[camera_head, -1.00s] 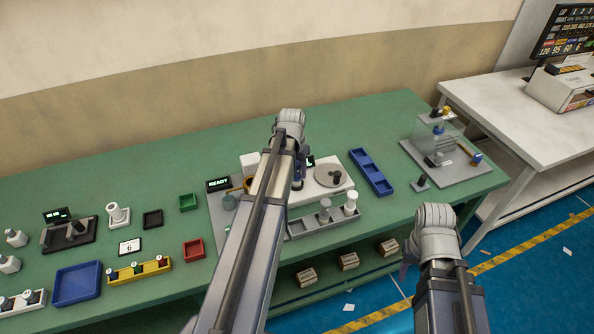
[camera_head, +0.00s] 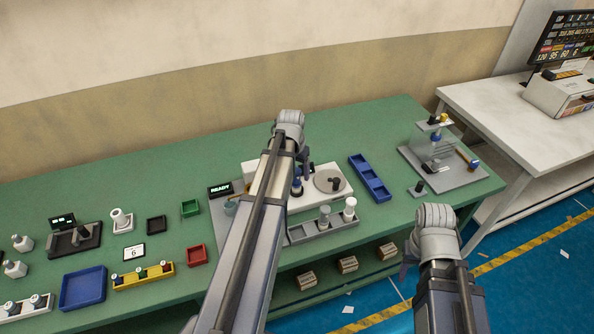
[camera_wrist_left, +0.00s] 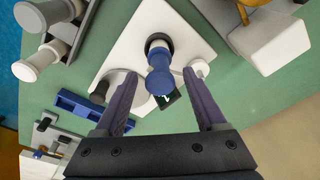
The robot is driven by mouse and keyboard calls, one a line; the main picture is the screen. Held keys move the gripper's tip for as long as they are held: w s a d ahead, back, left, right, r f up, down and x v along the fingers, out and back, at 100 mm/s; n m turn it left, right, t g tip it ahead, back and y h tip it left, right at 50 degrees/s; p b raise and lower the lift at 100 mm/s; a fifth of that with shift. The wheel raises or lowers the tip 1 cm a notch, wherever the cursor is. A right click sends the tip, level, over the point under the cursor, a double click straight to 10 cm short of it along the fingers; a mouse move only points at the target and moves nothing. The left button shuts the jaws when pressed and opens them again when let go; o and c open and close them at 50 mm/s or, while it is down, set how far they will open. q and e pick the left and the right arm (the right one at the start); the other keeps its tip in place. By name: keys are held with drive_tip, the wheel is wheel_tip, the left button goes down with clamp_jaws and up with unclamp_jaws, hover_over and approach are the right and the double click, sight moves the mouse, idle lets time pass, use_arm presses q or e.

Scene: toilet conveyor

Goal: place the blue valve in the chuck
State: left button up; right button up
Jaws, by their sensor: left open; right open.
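The blue valve (camera_wrist_left: 159,78) stands in a dark ring, apparently the chuck (camera_wrist_left: 157,41), on a white plate in the left wrist view. In the head view the valve (camera_head: 297,187) shows just right of my left forearm. My left gripper (camera_wrist_left: 163,74) is open, with one finger on each side of the valve and visible gaps between. In the head view the left gripper (camera_head: 303,173) is mostly hidden by its arm. My right gripper (camera_head: 407,263) is open, in front of the bench and away from the valve; its fingers are barely visible.
The white fixture (camera_head: 300,203) also carries a grey round disc (camera_head: 329,181). A grey rack (camera_head: 307,230) with pale cylinders stands in front. A blue divided tray (camera_head: 370,178) lies to the right. A screen reading READY (camera_head: 219,189) stands left of the arm. The bench's back strip is clear.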

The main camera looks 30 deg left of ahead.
use_arm(q)
drive_tip(key=r+p, duration=0.2)
drive_tip(key=r, duration=0.1)
drive_tip(key=s+r+p, duration=0.1)
drive_tip(key=r+p, duration=0.5)
drive_tip(key=shift+s+r, duration=0.1)
drive_tip(key=shift+s, duration=0.1)
drive_tip(key=s+d+m, duration=0.1)
drive_tip(key=s+d, duration=0.4)
drive_tip(key=d, duration=0.5)
drive_tip(key=s+d+m+g, duration=0.1)
drive_tip(key=s+d, duration=0.4)
drive_tip(key=d, duration=0.5)
drive_tip(key=s+d+m+g+y, duration=0.1)
drive_tip(key=s+d, duration=0.4)
drive_tip(key=d, duration=0.5)
drive_tip(key=shift+d+m, duration=0.25)
drive_tip(key=shift+m, duration=0.65)
